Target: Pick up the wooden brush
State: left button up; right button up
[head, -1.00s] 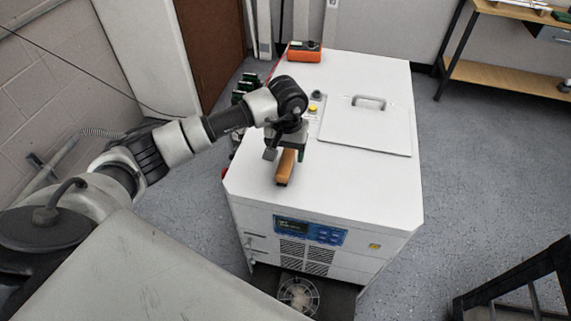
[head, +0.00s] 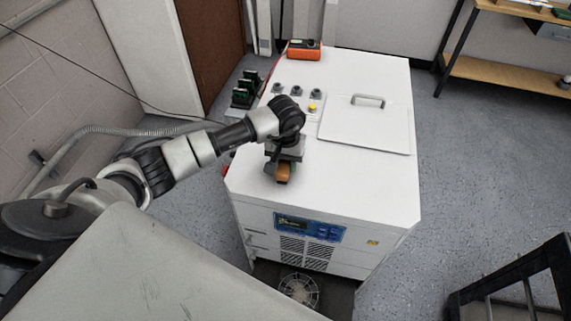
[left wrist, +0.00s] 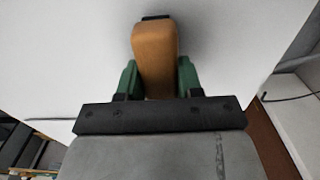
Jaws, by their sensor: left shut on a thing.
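The wooden brush (head: 284,173) is at the front left part of the white cabinet's top, mostly hidden under my left gripper in the head view. My left gripper (head: 281,168) is shut on it from above. In the left wrist view the brush's orange-brown wooden body (left wrist: 155,55) sits between the two green fingers of my left gripper (left wrist: 158,78), with a dark part at its far end. I cannot tell whether the brush touches the cabinet top. My right gripper is not in view.
The white cabinet (head: 365,190) has a hatch with a handle (head: 368,101), knobs and a yellow button (head: 312,108). An orange meter (head: 304,50) stands at its back edge. Green-and-black items (head: 246,90) stand left of it. A wooden bench (head: 510,72) is at the right.

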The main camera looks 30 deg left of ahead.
pick_arm(q)
jog(key=shift+r, duration=0.15)
jog(key=shift+r+b, duration=0.35)
jog(key=shift+r, duration=0.25)
jog(key=r, duration=0.1)
jog(key=r+b, duration=0.1)
jog(key=shift+d+r, duration=0.2)
jog(key=shift+r, duration=0.2)
jog(key=s+d+r+b, duration=0.3)
jog(key=d+r, duration=0.3)
jog(key=d, duration=0.5)
jog(key=shift+s+r, duration=0.15)
jog(key=shift+r, duration=0.25)
jog(key=shift+a, duration=0.1)
